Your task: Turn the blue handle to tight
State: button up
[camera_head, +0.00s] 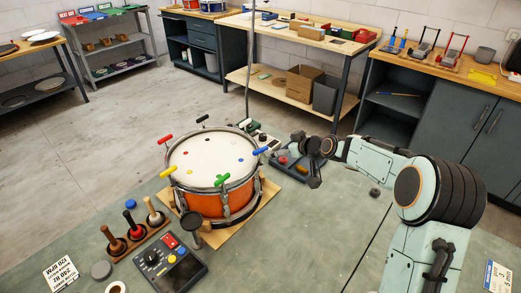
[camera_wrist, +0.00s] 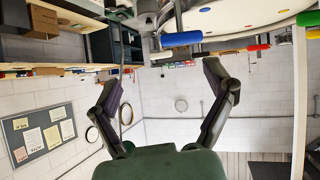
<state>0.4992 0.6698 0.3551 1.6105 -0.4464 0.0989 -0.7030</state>
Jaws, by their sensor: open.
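The blue handle (camera_head: 259,151) is a short bar on the right rim of the orange drum (camera_head: 232,200). In the wrist view, the blue handle (camera_wrist: 181,39) lies near the top of the picture, beyond the fingertips and between them sideways. My gripper (camera_head: 303,160) is right of the drum, apart from the handle. In the wrist view my gripper (camera_wrist: 162,78) has its two fingers spread wide with nothing between them. The handle's turned state cannot be told.
Other handles sit around the rim: red (camera_head: 165,139), black (camera_head: 202,119), yellow (camera_head: 168,172) and green (camera_head: 222,180). A dark round pad on a stand (camera_head: 191,222) and a control box (camera_head: 168,265) stand in front. A thin pole (camera_head: 248,75) rises behind the drum.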

notch_tip(320, 180, up, 4)
jog(key=s+a+m+t+y, duration=0.1)
jog(key=s+a+m+t, duration=0.1)
send_near(262, 150)
jog(key=w+a, duration=0.2)
jog(key=w, duration=0.1)
jog(key=shift+w+f+n, duration=0.25)
jog(key=shift+f+n, duration=0.05)
jog(key=shift+f, duration=0.4)
jog(key=x, duration=0.6)
jog(key=shift+w+a+f, duration=0.1)
jog(key=shift+w+f, duration=0.05)
jog(key=shift+c, duration=0.3)
jog(key=c, duration=1.1)
